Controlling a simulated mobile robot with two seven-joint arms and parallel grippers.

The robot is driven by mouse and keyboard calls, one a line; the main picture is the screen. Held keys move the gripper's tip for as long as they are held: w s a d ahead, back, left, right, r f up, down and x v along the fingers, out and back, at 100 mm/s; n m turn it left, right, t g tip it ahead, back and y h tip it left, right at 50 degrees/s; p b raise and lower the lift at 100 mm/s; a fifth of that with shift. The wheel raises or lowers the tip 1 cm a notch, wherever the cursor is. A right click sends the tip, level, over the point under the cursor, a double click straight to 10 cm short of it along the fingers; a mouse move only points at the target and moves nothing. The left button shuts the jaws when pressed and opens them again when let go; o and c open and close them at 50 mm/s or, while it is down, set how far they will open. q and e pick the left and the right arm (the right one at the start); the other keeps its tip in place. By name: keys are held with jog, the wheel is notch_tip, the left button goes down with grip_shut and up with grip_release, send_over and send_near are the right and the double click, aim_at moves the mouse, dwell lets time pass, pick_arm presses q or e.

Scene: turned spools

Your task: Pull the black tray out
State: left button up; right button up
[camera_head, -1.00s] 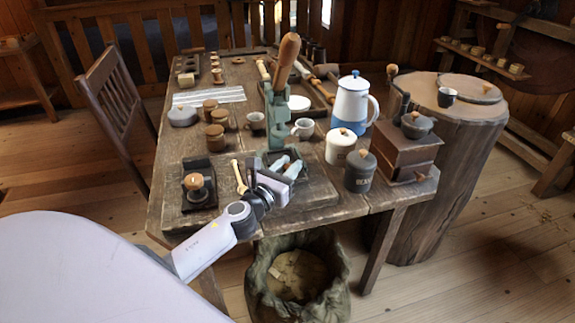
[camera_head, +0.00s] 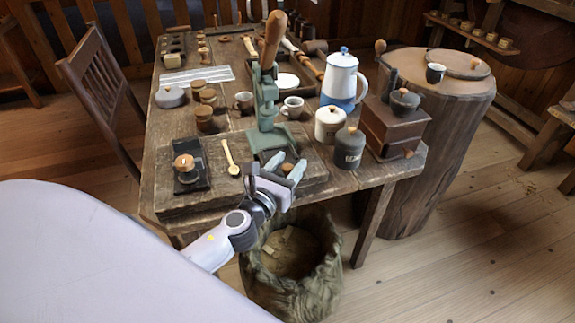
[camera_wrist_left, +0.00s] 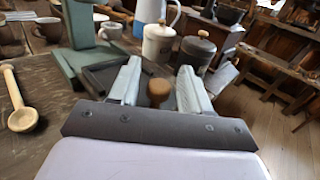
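A dark, flat tray (camera_wrist_left: 104,76) shows in the left wrist view at the foot of the green press, partly hidden by my left finger. A round wooden knob (camera_wrist_left: 158,90) stands in front of it, between my fingers. My left gripper (camera_wrist_left: 160,85) is open, with one pale finger on each side of the knob and gaps visible beside it. In the head view my left gripper (camera_head: 287,170) is low over the front part of the table, just before the green press (camera_head: 268,110). The fingers hide most of the tray there. My right gripper is not in view.
A wooden spoon (camera_head: 231,158) and a dark stand (camera_head: 190,165) lie left of the gripper. A white canister (camera_head: 329,125), a dark canister (camera_head: 344,148) and a wooden grinder (camera_head: 393,130) stand to the right. A sack (camera_head: 300,285) is below the table's front edge.

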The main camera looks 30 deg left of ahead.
pick_arm(q)
jog(key=s, duration=0.5)
jog(key=shift+s+d+f+b, duration=0.1)
jog(key=shift+s+d+b, duration=0.1)
jog(key=shift+s+b, duration=0.15)
jog(key=shift+s, duration=0.7)
